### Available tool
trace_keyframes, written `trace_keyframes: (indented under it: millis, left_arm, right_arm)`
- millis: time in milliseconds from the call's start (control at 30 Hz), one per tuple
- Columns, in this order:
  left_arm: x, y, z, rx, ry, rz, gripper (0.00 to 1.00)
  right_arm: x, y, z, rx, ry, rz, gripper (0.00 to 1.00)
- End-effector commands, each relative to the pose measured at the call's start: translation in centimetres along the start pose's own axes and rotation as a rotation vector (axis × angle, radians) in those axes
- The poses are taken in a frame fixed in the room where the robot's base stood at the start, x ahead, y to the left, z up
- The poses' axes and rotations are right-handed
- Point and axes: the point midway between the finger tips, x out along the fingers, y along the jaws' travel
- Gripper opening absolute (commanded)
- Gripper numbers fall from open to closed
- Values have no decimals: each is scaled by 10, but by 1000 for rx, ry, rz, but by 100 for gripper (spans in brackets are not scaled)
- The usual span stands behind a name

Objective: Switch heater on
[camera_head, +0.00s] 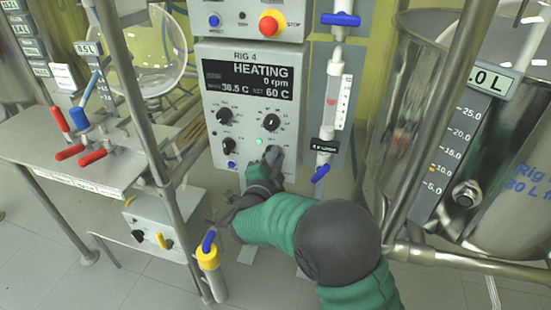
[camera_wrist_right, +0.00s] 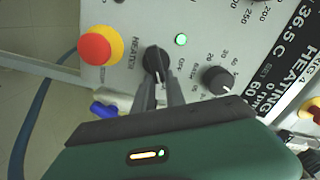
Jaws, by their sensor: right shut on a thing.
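The RIG 4 control box (camera_head: 252,95) faces me, and its display (camera_head: 248,76) reads HEATING, 0 rpm, 36.5 C, SET 60 C. In the right wrist view, the black heater knob (camera_wrist_right: 152,60) sits beside the HEATER label. My right gripper (camera_wrist_right: 158,85) is shut on this knob, one finger on each side. In the head view, my right gripper (camera_head: 273,156) is at the lower right of the box and hides most of the knob. A green lamp (camera_wrist_right: 181,40) by the knob is lit; it also shows in the head view (camera_head: 259,141). My left gripper is out of view.
A red button with a yellow collar (camera_wrist_right: 97,45) is close to the heater knob. A dial (camera_wrist_right: 218,79) sits on its other side. A metal frame post (camera_head: 140,110) stands left of the box, and a vertical pipe with blue valves (camera_head: 333,90) stands right.

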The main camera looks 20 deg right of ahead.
Motion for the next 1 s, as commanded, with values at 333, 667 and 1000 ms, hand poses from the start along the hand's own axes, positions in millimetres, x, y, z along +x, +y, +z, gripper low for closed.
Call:
trace_keyframes:
  millis: [333,667,1000]
  left_arm:
    - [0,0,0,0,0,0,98]
    - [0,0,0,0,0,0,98]
    - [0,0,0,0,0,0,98]
  right_arm:
    - [2,-4,-2,7,4,-7,19]
    - [2,0,-2,4,4,1,37]
    - [2,4,-2,0,3,7,37]
